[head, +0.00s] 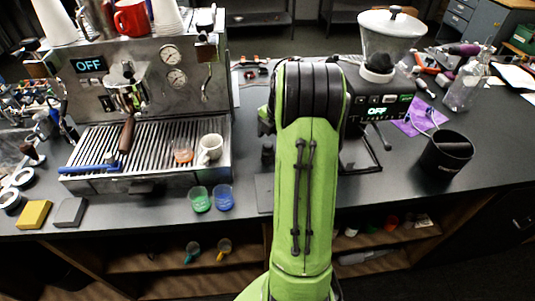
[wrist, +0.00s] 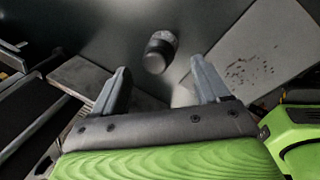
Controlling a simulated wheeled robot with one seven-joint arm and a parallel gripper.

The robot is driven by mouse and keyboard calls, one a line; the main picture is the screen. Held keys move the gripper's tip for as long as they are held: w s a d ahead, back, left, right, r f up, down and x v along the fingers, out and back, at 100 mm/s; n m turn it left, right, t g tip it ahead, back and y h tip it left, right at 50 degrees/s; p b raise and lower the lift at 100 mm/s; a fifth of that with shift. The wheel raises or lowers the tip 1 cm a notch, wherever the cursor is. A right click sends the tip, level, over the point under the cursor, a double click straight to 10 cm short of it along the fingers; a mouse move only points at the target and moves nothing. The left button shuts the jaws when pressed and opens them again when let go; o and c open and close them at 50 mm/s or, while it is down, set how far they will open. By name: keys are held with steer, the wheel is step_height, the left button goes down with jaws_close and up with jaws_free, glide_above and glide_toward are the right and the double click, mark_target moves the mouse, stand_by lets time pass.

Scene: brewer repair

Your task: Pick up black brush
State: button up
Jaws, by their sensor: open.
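A short dark cylinder (wrist: 159,52) stands on the black counter in the wrist view, just beyond and between my fingertips. It looks like the small black item (head: 267,152) left of my arm in the head view. I cannot tell for sure whether it is the black brush; no bristles show. My gripper (wrist: 160,72) is open, with nothing between its fingers and a gap to the cylinder. In the head view my green arm hides the gripper.
An espresso machine (head: 140,85) with a ridged drip tray stands left; a white cup (head: 210,148) is on the tray. Green (head: 200,199) and blue (head: 224,197) cups sit near the front edge. A grinder (head: 385,75) and black bin (head: 447,153) stand right.

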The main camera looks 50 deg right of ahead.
mark_target(270, 146)
steer(key=x, duration=0.5)
steer(key=shift+r, duration=0.15)
steer(key=shift+c, duration=0.2)
steer(key=c, duration=1.1)
steer(key=v, duration=0.3)
steer(key=w+v, duration=0.1)
steer(key=v, duration=0.2)
steer(key=w+p+v, duration=0.1)
steer(key=v, duration=0.2)
steer(key=shift+r, duration=0.65)
steer(key=o, duration=0.4)
steer(key=shift+c, duration=1.4)
steer(key=shift+a, duration=0.1)
